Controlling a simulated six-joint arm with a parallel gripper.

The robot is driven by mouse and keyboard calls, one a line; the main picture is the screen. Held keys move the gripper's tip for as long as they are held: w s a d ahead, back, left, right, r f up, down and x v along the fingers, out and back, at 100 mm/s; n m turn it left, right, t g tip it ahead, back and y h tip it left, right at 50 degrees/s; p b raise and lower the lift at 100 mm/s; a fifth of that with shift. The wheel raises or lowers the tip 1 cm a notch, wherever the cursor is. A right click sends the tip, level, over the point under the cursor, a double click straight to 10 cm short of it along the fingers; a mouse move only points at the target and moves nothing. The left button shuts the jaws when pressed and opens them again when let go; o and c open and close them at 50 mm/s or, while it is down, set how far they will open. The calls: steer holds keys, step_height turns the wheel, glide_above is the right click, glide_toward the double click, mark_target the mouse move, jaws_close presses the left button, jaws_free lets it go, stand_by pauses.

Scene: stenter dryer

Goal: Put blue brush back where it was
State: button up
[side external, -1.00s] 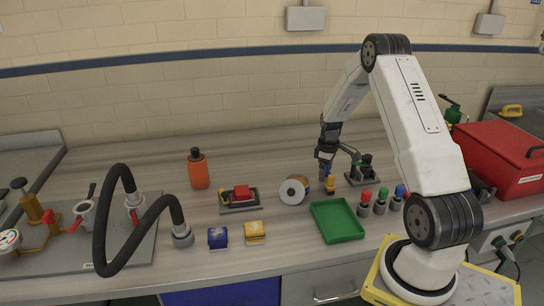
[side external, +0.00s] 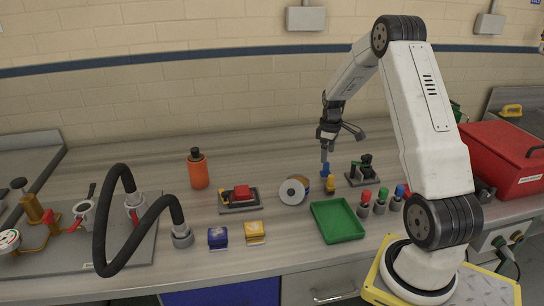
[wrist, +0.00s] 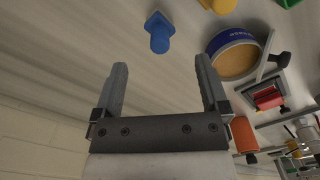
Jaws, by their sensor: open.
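The blue brush (side external: 325,170), a small blue piece with one wider end, stands on the bench behind a similar yellow piece (side external: 330,184). My gripper (side external: 324,154) is just above the blue brush, pointing down. In the wrist view, the two fingers (wrist: 160,75) are spread apart with nothing between them. The blue brush (wrist: 158,32) lies beyond the fingertips there and is free of them. The yellow piece (wrist: 222,5) shows at the top edge of the wrist view.
A tape roll (side external: 294,190) stands left of the yellow piece. A green tray (side external: 337,220) is in front, with several colour-topped cylinders (side external: 381,200) to its right. A black and green fixture (side external: 361,171) is close on the right. The bench behind is clear.

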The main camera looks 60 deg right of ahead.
steer(key=shift+r, duration=2.6)
steer(key=w+a, duration=0.3)
steer(key=a, duration=0.7)
steer(key=s+a+t, duration=0.1)
steer(key=s+a, duration=0.1)
steer(key=a, duration=0.6)
steer(key=s+a, duration=0.3)
steer(key=a, duration=0.6)
steer(key=s+a+f+m+t, duration=0.1)
steer(key=s+a, duration=0.2)
steer(key=a, duration=0.5)
steer(key=shift+s+a+t, duration=0.2)
steer(key=shift+s+t, duration=0.05)
steer(key=shift+t, duration=0.05)
